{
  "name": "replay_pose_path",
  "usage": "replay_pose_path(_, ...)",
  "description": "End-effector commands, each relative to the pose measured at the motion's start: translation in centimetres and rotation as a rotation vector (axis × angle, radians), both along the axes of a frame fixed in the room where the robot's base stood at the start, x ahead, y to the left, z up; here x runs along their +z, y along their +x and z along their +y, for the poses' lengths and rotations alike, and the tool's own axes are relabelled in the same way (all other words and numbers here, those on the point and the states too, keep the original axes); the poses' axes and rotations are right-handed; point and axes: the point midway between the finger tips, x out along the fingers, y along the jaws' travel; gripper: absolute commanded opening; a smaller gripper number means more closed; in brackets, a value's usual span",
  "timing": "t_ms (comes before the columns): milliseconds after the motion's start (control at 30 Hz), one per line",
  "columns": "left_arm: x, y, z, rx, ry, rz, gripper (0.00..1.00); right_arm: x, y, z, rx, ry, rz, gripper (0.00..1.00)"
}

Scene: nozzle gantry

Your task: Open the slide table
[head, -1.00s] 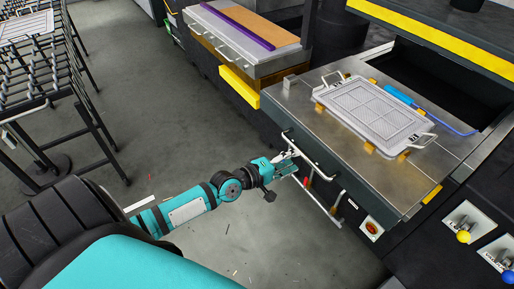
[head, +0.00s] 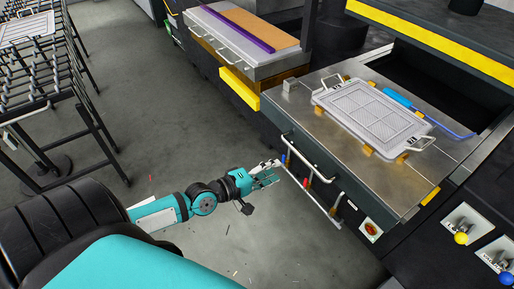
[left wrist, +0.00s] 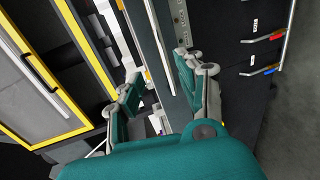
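The slide table (head: 300,107) is a steel plate in front of a dark machine opening, with a grey framed tray (head: 375,112) on it. A silver bar handle (head: 308,160) runs along its dark front. My left gripper (head: 277,174) is just to the left of this handle, apart from it in the head view, with its fingers spread. In the left wrist view the two fingers (left wrist: 162,88) are wide apart with nothing held; a pale bar shows beyond them, and I cannot tell if it is the handle. My right gripper is not in view.
A red button box (head: 371,229) is at the front right. A yellow bar (head: 239,88) juts from the neighbouring station.

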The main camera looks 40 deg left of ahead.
Motion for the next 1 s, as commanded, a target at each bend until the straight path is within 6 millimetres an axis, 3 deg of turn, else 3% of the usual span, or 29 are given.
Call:
replay_pose_path(600, 0.9, -4.0, 1.4, -0.001, 0.0, 0.001, 0.38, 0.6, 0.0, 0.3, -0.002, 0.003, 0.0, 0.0)
replay_pose_path(1000, 1.1, -4.3, 1.5, -0.001, -0.001, -0.001, 0.38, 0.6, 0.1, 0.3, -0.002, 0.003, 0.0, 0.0)
